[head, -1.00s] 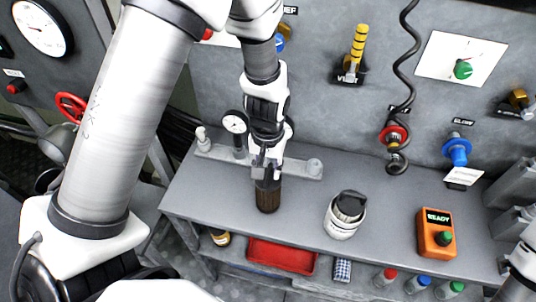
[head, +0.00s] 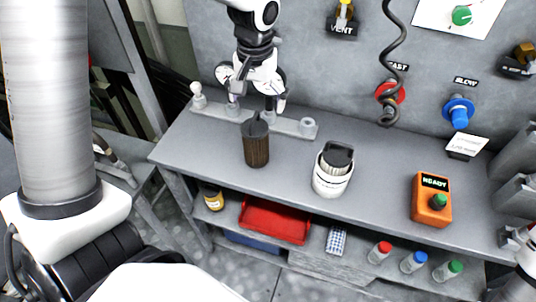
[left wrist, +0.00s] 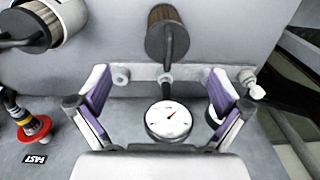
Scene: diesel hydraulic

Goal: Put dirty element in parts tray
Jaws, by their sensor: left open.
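A brown cylindrical element (head: 257,150) with a dark top and handle stands upright on the grey bench; I take it as the dirty element. It also shows at the top of the left wrist view (left wrist: 162,30). My left gripper (head: 258,100) is open and empty, behind and above the element, near the gauge manifold. Its two purple-padded fingers (left wrist: 160,90) are spread apart, with the element beyond them. A red tray (head: 274,222), probably the parts tray, sits on the lower shelf and looks empty. My right gripper's fingers are not visible.
A white canister (head: 332,178) with a dark ribbed top and an orange READY box (head: 431,202) stand on the bench. A manifold with a gauge (left wrist: 168,119) lies behind the element. Several capped bottles and a yellow-labelled jar (head: 213,198) sit below. A coiled hose (head: 391,60) hangs at the back.

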